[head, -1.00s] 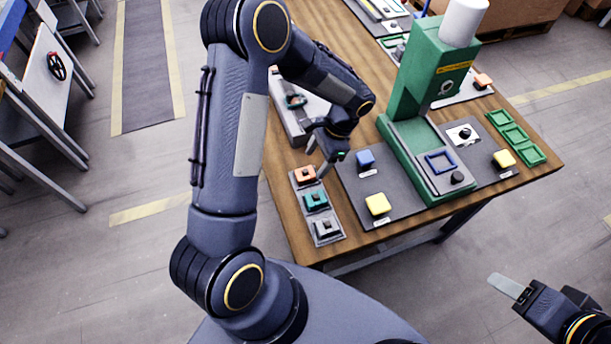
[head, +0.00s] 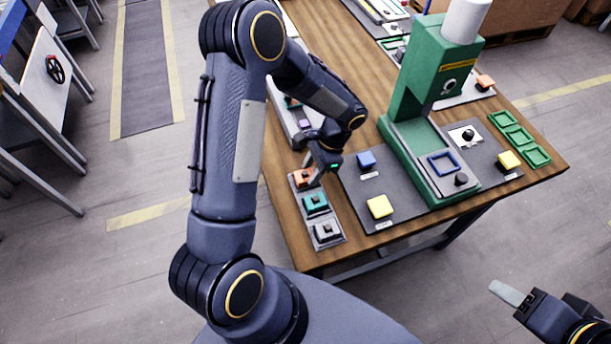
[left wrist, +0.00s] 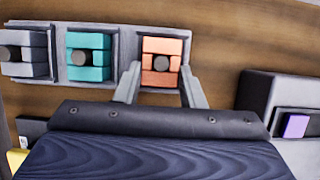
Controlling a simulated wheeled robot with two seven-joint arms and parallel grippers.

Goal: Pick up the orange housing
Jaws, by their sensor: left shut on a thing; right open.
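The orange housing (head: 301,180) sits in the top slot of a grey three-slot tray (head: 343,238) on the wooden table. In the left wrist view the orange housing (left wrist: 161,48) has a dark round knob in its middle. My left gripper (head: 312,179) is shut on it, one finger on each side (left wrist: 161,84). In the head view the fingers partly cover the housing. It appears to be still seated in the tray (left wrist: 122,50). My right gripper (head: 509,293) is open and empty, beyond the table at the lower right.
A teal housing (head: 315,203) and a grey housing (head: 326,231) fill the tray's other slots. A green press (head: 410,95) rises to the right.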

